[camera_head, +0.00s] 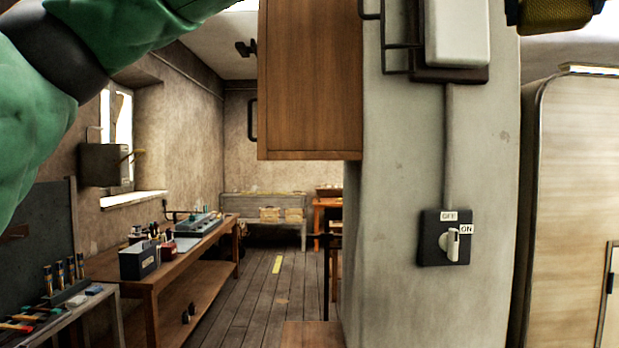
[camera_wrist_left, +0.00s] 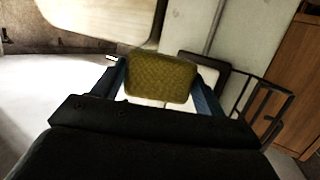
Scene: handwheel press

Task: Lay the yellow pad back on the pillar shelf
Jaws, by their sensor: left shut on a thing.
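The yellow pad (camera_wrist_left: 162,78) is a textured block between the blue fingers of my left gripper (camera_wrist_left: 160,85), which is shut on it. In the head view the pad (camera_head: 553,17) is cut by the top edge, at the upper right and clear of surfaces in view. A dark ledge (camera_head: 448,75) on the pale pillar (camera_head: 400,190), seemingly the pillar shelf, lies to the left of and below the pad. A white box (camera_head: 457,32) is at this ledge. Most of my left gripper is above the head view. My right gripper is not seen.
A dark wire frame (camera_head: 386,72) juts out beside the ledge. A wooden wall cabinet (camera_head: 310,85) is left of the pillar. A switch (camera_head: 445,238) is lower on the pillar. A pale cabinet (camera_head: 575,200) stands to the right. A workbench (camera_head: 165,260) stands left.

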